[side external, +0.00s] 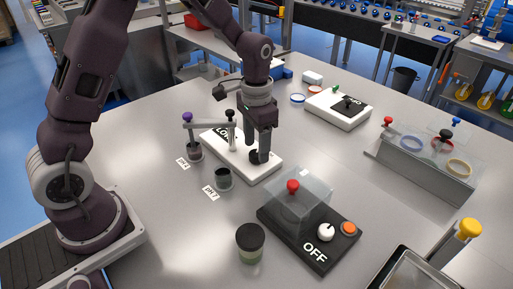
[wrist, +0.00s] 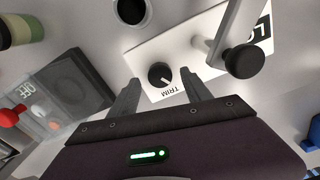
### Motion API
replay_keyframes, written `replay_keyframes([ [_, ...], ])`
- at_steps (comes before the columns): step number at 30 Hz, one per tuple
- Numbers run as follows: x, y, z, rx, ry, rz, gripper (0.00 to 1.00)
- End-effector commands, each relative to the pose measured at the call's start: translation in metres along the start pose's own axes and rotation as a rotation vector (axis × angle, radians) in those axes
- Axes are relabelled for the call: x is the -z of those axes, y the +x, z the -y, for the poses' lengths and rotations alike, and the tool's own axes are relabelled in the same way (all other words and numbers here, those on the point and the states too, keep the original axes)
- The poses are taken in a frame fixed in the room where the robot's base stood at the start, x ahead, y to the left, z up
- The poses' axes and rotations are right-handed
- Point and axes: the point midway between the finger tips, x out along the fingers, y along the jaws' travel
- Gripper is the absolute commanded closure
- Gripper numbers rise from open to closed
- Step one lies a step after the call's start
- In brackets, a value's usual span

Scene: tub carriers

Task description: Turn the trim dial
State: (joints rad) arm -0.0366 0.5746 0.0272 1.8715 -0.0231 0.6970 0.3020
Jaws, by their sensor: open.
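The trim dial (wrist: 160,73) is a round black knob with a white pointer line. It sits on a white panel (wrist: 140,55) beside the printed word TRIM. In the side view the dial (side external: 255,157) is partly hidden by my gripper (side external: 259,158), which points down over the right end of the white panel (side external: 267,174). In the wrist view my gripper (wrist: 160,84) is open, with one finger on each side of the dial. Gaps show between the fingers and the dial there; I cannot tell how far down the fingertips reach.
A lever with a black knob (wrist: 243,61) stands on the same panel, close by. A black box marked OFF (side external: 290,235) with a clear cover and a lidded jar (side external: 250,240) are nearer the camera. Another white panel (side external: 352,119) lies behind.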

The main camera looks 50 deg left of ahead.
Motion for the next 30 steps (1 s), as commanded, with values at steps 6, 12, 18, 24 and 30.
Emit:
replay_keyframes([
  [6,0.0003,0.0152,0.0000,0.000,0.000,-0.001,0.43],
  [12,0.0004,0.0149,0.0001,0.000,0.000,-0.002,0.49],
  [18,0.0004,0.0147,0.0001,0.000,0.000,-0.001,0.88],
  [24,0.0004,0.0145,-0.0002,0.000,-0.054,-0.001,1.00],
  [30,0.0003,0.0144,-0.0002,0.000,-0.268,-0.001,1.00],
])
